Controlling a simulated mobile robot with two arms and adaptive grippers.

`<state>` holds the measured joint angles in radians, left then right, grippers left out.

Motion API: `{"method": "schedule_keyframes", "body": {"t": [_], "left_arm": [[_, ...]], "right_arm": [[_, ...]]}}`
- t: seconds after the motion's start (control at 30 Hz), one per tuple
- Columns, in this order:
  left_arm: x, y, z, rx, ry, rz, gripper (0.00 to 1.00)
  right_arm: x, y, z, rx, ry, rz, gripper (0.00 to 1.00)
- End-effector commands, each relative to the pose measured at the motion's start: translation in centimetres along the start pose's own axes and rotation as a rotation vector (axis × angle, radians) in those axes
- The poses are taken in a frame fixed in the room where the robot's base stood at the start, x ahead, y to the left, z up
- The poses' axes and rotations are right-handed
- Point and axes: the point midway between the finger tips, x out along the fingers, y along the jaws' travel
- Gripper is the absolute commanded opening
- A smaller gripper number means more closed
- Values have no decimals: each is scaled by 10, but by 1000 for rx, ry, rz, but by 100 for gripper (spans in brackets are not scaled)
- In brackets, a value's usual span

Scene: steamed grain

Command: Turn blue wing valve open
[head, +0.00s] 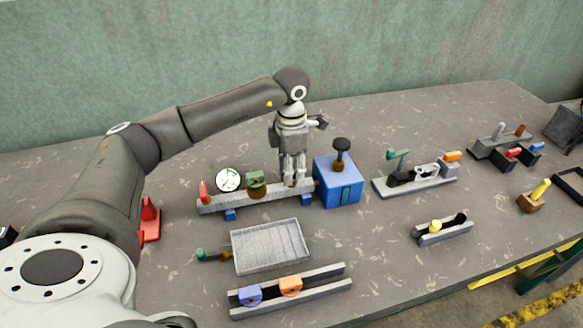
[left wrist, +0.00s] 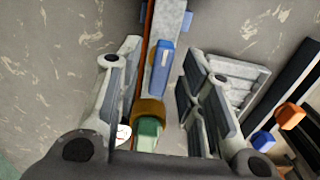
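The blue wing valve (left wrist: 162,60) shows in the left wrist view as a blue handle with a brass-coloured base on a grey rail (left wrist: 162,22). Its handle lies roughly along the rail, slightly tilted. My left gripper (left wrist: 160,78) is open, with one finger on each side of the handle and visible gaps to it. In the head view my left gripper (head: 292,182) points down at the rail (head: 228,203), left of the blue box, and hides the blue handle. A green-topped brass fitting (head: 256,180) sits beside it on the rail. My right gripper is not in view.
A grey tray (head: 270,262) lies in front. Other fixtures stand at right.

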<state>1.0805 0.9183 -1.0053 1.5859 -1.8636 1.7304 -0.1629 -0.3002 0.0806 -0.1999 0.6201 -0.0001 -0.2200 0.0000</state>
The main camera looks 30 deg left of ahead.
Motion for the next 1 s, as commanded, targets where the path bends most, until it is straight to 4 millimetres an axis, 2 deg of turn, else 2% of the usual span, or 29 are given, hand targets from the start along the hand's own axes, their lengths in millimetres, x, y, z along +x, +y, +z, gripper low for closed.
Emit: {"method": "schedule_keyframes", "body": {"t": [0.17, 0.27, 0.7, 0.83, 1.0], "left_arm": [[-1, 0, 0, -1, 1, -1, 36], [-10, 0, 0, -1, 0, 0, 36], [-97, 0, 1, 0, -2, 1, 36], [-112, 0, 1, 0, -1, 0, 36], [-120, 0, 0, 0, 0, 0, 36]], "right_arm": [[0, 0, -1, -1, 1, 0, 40], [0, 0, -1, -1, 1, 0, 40], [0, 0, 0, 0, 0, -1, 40], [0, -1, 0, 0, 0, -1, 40], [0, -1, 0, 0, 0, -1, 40]]}}
